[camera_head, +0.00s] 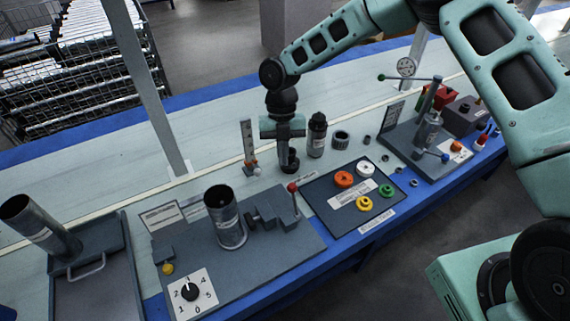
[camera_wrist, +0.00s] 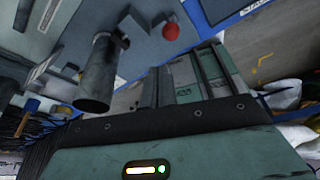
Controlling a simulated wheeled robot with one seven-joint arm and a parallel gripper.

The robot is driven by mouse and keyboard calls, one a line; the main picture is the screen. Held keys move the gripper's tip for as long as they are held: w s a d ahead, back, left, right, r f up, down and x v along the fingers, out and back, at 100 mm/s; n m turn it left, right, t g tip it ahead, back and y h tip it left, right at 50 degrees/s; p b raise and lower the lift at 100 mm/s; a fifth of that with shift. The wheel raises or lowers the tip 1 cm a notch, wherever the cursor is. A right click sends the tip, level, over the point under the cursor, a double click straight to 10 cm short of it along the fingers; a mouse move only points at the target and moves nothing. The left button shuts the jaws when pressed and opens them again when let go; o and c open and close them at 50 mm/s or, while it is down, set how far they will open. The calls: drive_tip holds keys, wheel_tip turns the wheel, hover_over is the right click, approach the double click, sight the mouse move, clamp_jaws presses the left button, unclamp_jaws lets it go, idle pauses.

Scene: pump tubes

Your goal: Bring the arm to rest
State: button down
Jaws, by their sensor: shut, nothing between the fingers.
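My gripper (camera_head: 288,160) hangs from my teal arm over the far middle part of the bench, behind the red-knobbed lever (camera_head: 294,190). It points down and is shut, with nothing held. In the wrist view my gripper's teal and black fingers (camera_wrist: 188,75) lie close together. The lever's red ball (camera_wrist: 171,32) shows just beyond them, with a dark cylinder (camera_wrist: 95,78) to their left. My arm reaches in from the upper right, bent at the elbow.
A metal tube (camera_head: 226,220) stands upright on the grey fixture plate, and another tube (camera_head: 40,228) leans at the left tray. A dark bottle (camera_head: 317,136) stands close right of my gripper. A board with coloured rings (camera_head: 343,180) and a press (camera_head: 428,128) lie further right.

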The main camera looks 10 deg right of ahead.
idle(0.4)
drive_tip(key=s+a+r+m+t+h, duration=0.1)
drive_tip(key=s+a+r+m+t, duration=0.1)
drive_tip(key=s+r+m, duration=1.05)
drive_tip(key=s+d+r+m+t, duration=0.1)
drive_tip(key=s+d+r+m, duration=0.1)
drive_tip(key=s+m, duration=0.5)
drive_tip(key=s+d+r+m+y, duration=0.1)
drive_tip(key=s+d+r+m, duration=0.2)
drive_tip(key=s, duration=0.7)
wheel_tip(320, 180, up, 2)
drive_tip(key=m, duration=0.4)
drive_tip(key=shift+d+t, duration=0.15)
drive_tip(key=shift+t, duration=0.25)
